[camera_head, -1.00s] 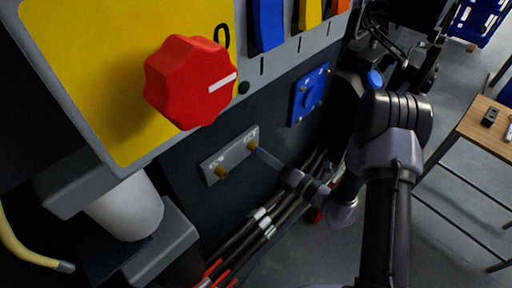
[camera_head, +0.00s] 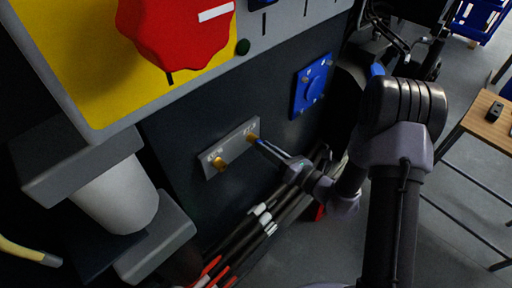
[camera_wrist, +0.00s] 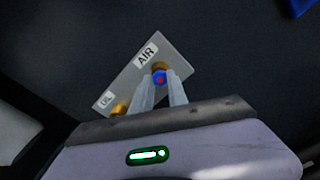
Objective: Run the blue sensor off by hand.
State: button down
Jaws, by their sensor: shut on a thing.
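The blue sensor (camera_wrist: 159,77), a small blue piece with a reddish centre, sits at the brass fitting (camera_wrist: 158,66) under the AIR label. My gripper (camera_wrist: 161,88) is shut on it, one pale finger on each side. In the head view a bit of blue shows at the tips of my gripper (camera_head: 264,144), right beside the AIR fitting (camera_head: 251,138). How far the sensor is threaded on is hidden. A second brass fitting (camera_head: 220,163), beside the OIL label, is bare. Both fittings are on a grey plate (camera_head: 234,148).
A large red knob (camera_head: 176,30) on a yellow panel (camera_head: 68,62) stands above. A blue square plate (camera_head: 311,86) is to the right. A white cylinder (camera_head: 118,198) is at lower left. A wooden table (camera_head: 490,122) stands far right.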

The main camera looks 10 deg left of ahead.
jog(key=n+b, duration=0.5)
jog(key=n, duration=0.2)
jog(key=shift+s+f, duration=0.1)
jog(key=c, duration=1.2)
grip_release()
jog(key=shift+c, duration=1.3)
jog(key=shift+d, duration=0.1)
